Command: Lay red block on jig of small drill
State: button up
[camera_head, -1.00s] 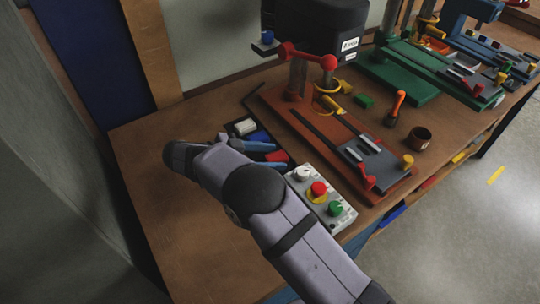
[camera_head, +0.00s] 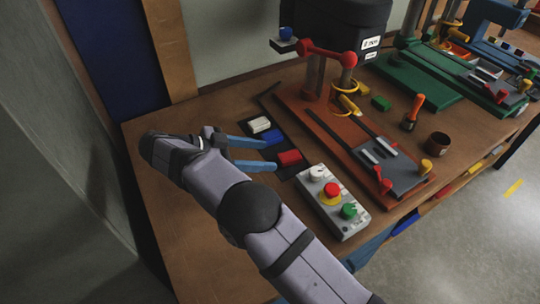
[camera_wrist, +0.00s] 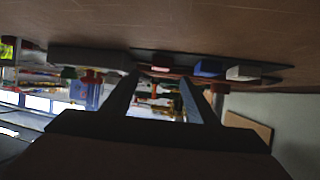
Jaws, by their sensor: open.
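The red block (camera_head: 289,157) lies on a dark mat (camera_head: 284,172) beside a blue and a white block. My gripper (camera_head: 271,154) is open, its two blue fingers pointing at the red block from the left, with nothing between them. In the wrist view my gripper (camera_wrist: 161,82) also shows open, with the red block (camera_wrist: 160,69) ahead between the fingertips. The nearest drill has an orange-red base (camera_head: 330,150) and a grey jig plate (camera_head: 408,178) with red clamps, empty of blocks. I cannot tell for sure whether this is the small drill.
The blue block (camera_head: 272,137) and white block (camera_head: 259,124) are close to my upper finger. A control box (camera_head: 334,202) with coloured knobs stands right of the mat. A green drill base (camera_head: 415,80), brown cup (camera_head: 438,143) and orange-handled tool (camera_head: 413,111) are farther back.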

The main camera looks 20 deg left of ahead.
aim_at(289, 155)
jog(key=shift+w+d+f+b, duration=0.1)
jog(key=shift+w+f+b, duration=0.15)
jog(key=shift+b, duration=0.5)
jog(key=shift+w+d+f+h+b, duration=0.1)
jog(key=shift+w+h+b, duration=0.2)
jog(key=shift+b, duration=0.35)
jog(key=shift+w+d, duration=0.1)
jog(key=shift+d, duration=0.2)
jog(key=shift+p+x, duration=1.55)
jog(key=shift+x, duration=1.3)
jog(key=shift+w+d+f, duration=0.15)
jog(key=shift+d, duration=0.25)
jog(key=c, duration=1.3)
